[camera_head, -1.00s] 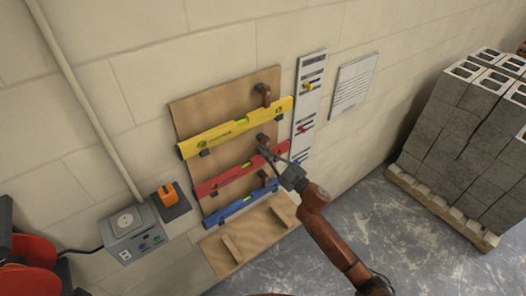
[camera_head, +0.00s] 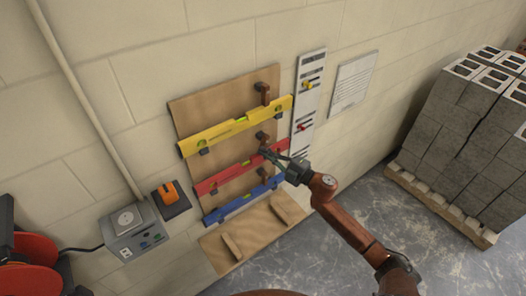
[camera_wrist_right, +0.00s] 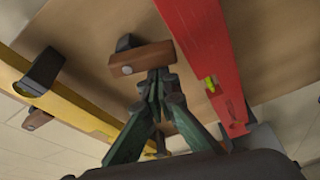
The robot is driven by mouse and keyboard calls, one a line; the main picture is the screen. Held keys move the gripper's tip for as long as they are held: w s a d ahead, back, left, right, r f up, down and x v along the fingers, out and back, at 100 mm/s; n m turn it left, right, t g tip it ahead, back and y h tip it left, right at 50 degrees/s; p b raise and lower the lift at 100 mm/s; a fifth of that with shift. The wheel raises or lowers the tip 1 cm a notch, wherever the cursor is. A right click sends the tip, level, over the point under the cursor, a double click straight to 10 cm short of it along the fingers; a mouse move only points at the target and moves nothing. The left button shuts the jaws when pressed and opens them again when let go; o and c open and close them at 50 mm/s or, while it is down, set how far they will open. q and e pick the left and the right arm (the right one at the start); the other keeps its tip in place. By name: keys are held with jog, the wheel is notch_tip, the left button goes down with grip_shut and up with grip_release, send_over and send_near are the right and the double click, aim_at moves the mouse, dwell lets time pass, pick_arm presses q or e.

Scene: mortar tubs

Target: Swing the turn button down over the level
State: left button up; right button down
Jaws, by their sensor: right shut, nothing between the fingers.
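A wooden board (camera_head: 187,112) on the wall bears a yellow level (camera_head: 225,132), a red level (camera_head: 216,180) and a blue level (camera_head: 236,205), all tilted in the picture. A brown turn button (camera_head: 265,140) sits between the yellow and red levels; it also shows in the right wrist view (camera_wrist_right: 142,58), its bolt head near one end. My right gripper (camera_head: 263,152) is shut and empty, its tips (camera_wrist_right: 158,76) right by the button's edge; I cannot tell if they touch. Similar buttons sit above the yellow level (camera_head: 264,95) and near the blue one, partly hidden.
A white slotted panel (camera_head: 308,100) and a paper sheet (camera_head: 353,80) hang right of the board. A grey socket box (camera_head: 130,228) and an orange item (camera_head: 168,195) are at left. Concrete blocks (camera_head: 460,125) stand on a pallet at right.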

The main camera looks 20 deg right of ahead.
jog(key=shift+w+d+f+n+g, duration=0.15)
jog(key=shift+d+n+g, duration=0.1)
jog(key=shift+n, duration=0.55)
jog(key=shift+s+d+f+n+g, duration=0.15)
jog(key=shift+n+g, duration=0.1)
jog(key=shift+n, duration=0.55)
jog(key=shift+w+p, duration=0.1)
jog(key=shift+p, duration=0.2)
jog(key=a+p, duration=0.1)
jog(key=a, duration=0.1)
jog(key=s+a+p, duration=0.1)
jog(key=shift+s+a+r, duration=0.1)
jog(key=shift+s+a, duration=0.05)
jog(key=shift+a, duration=0.25)
jog(key=b+v, duration=0.2)
jog(key=v, duration=0.7)
jog(key=shift+s+d, duration=0.25)
jog(key=shift+s, duration=0.1)
